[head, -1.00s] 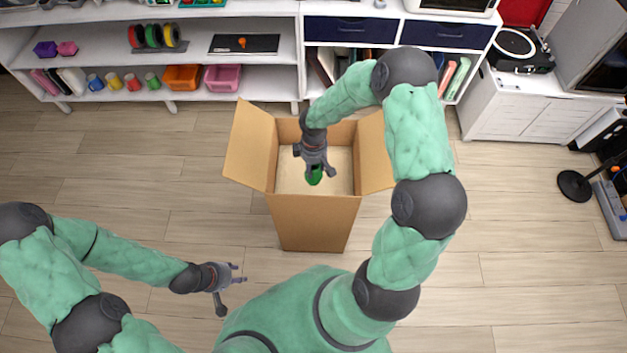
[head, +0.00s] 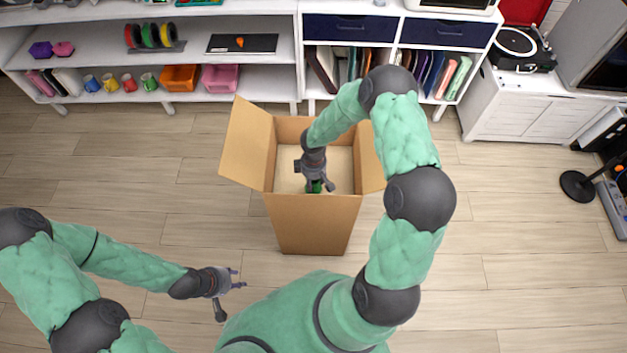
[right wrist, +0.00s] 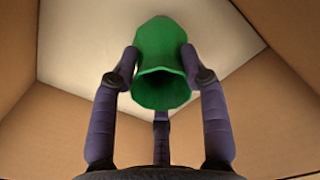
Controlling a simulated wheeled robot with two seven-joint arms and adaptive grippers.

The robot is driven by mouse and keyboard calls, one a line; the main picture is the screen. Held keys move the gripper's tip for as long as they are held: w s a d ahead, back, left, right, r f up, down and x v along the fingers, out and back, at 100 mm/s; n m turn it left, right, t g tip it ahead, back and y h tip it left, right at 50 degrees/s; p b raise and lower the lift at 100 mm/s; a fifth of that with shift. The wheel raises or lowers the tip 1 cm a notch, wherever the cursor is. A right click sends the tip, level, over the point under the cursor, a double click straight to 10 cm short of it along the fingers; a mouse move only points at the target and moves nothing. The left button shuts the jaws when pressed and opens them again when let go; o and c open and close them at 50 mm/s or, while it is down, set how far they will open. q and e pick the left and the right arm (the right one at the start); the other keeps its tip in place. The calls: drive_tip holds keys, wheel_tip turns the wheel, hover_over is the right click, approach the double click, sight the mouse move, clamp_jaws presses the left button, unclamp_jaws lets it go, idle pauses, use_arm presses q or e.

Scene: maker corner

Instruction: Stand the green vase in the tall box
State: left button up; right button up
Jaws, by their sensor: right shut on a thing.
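The tall box (head: 310,222) is an open cardboard box standing on the floor in the middle of the head view, its flaps spread outward. My right gripper (head: 315,186) reaches down into the box and is shut on the green vase (head: 314,187). In the right wrist view the vase (right wrist: 161,65) sits between the fingers, its flared mouth toward the camera, with box walls around it. Whether its far end touches the box floor cannot be told. My left gripper (head: 232,281) is open and empty, left of the box above the floor.
A white shelf (head: 225,54) with mugs, bins and spools runs along the back. A white cabinet (head: 515,105) with a record player stands at the back right. The wooden floor around the box is clear.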

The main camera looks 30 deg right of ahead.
drive_tip(key=shift+f, duration=0.15)
drive_tip(key=o, duration=1.2)
drive_tip(key=shift+o, duration=0.2)
wheel_tip(320, 180, up, 12)
drive_tip(key=p, duration=0.4)
drive_tip(key=shift+r, duration=0.2)
